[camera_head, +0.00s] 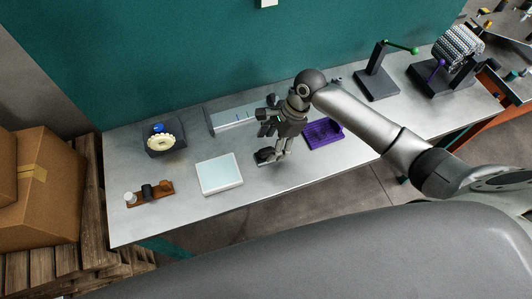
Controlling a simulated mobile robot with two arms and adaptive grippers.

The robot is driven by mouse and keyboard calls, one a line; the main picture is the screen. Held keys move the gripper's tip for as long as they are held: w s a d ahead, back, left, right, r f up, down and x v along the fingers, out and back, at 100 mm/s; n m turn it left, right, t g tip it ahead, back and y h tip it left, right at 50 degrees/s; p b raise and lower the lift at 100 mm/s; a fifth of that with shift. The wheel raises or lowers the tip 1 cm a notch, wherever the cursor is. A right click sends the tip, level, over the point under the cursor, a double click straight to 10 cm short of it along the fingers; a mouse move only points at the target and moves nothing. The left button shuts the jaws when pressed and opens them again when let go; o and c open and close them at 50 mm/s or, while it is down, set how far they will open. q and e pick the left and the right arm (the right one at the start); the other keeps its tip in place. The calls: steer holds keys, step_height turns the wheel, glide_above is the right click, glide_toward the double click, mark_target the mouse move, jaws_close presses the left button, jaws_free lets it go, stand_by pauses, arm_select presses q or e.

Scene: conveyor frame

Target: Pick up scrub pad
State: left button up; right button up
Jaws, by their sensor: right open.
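My right gripper (275,152) comes in from the right and points down just above the middle of the metal table. It is open. A small dark item (264,155) shows at its fingertips; I cannot tell whether it is the scrub pad or part of the gripper. A purple textured item (322,132) lies flat just right of the gripper, apart from it. A flat pale square (219,174) lies to the left of the gripper. None of these is clearly recognisable as the scrub pad. My left gripper is not in view.
The metal table (120,215) stands against a teal wall. A grey long block (233,119) is behind the gripper. A dark holder with a cream disc (160,142) and a brown rack (150,194) are at left. Dark stands (378,84) are at right. Cardboard boxes (42,185) are beside the table.

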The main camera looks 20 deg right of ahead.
mark_target(268, 150)
steer(key=x, duration=0.4)
steer(key=shift+a+f+p, duration=0.15)
steer(key=shift+f+p, duration=0.05)
steer(key=shift+p, duration=0.1)
steer(key=c, duration=1.1)
steer(key=shift+r, duration=0.1)
